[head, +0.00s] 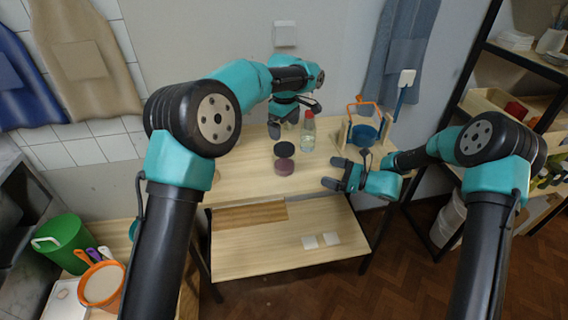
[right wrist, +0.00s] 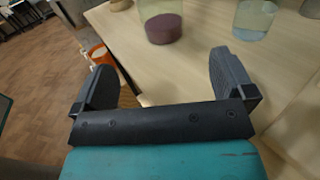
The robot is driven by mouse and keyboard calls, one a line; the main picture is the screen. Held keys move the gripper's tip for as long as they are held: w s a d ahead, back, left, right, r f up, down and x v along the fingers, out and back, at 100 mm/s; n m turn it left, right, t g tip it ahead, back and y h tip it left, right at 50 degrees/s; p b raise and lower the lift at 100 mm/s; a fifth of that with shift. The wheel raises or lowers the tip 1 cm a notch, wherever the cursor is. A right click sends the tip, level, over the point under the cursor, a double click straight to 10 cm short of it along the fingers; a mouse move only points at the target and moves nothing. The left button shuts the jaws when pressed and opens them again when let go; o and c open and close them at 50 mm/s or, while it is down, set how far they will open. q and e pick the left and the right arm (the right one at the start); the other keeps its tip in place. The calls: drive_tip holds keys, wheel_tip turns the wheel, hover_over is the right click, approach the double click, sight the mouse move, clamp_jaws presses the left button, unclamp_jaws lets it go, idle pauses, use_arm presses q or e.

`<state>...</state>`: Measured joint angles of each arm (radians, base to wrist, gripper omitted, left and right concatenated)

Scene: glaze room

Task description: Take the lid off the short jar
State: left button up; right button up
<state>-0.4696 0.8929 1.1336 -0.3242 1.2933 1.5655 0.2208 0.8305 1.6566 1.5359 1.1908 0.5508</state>
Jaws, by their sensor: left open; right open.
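The short jar (head: 284,167) stands upright on the wooden table, with purple contents low in its clear body. Its dark round lid (head: 285,149) appears to sit on top. The jar's lower part (right wrist: 163,28) shows at the top of the right wrist view, beyond the fingers; the lid is out of that frame. My left gripper (head: 294,120) is open above the back of the table, behind the jar. My right gripper (head: 335,173) is open and empty to the right of the jar, apart from it. Its fingers (right wrist: 164,72) point towards the jar.
A clear bottle with a red cap (head: 308,133) stands right of the jar, close to my left gripper. A wooden stand with a blue piece (head: 364,133) is at the table's back right. An orange bucket (head: 101,284) and green bucket (head: 66,246) are lower left.

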approach(285, 158)
drive_tip(key=w+a+f, duration=0.1)
drive_tip(key=w+a, duration=0.1)
drive_tip(key=a, duration=0.1)
drive_tip(key=w+a+f, duration=0.1)
drive_tip(key=w+a, duration=0.2)
drive_tip(key=w+a+f, duration=0.1)
drive_tip(key=w+a, duration=0.1)
drive_tip(key=a, duration=0.1)
drive_tip(key=shift+w, duration=0.3)
drive_tip(key=shift+c, duration=0.3)
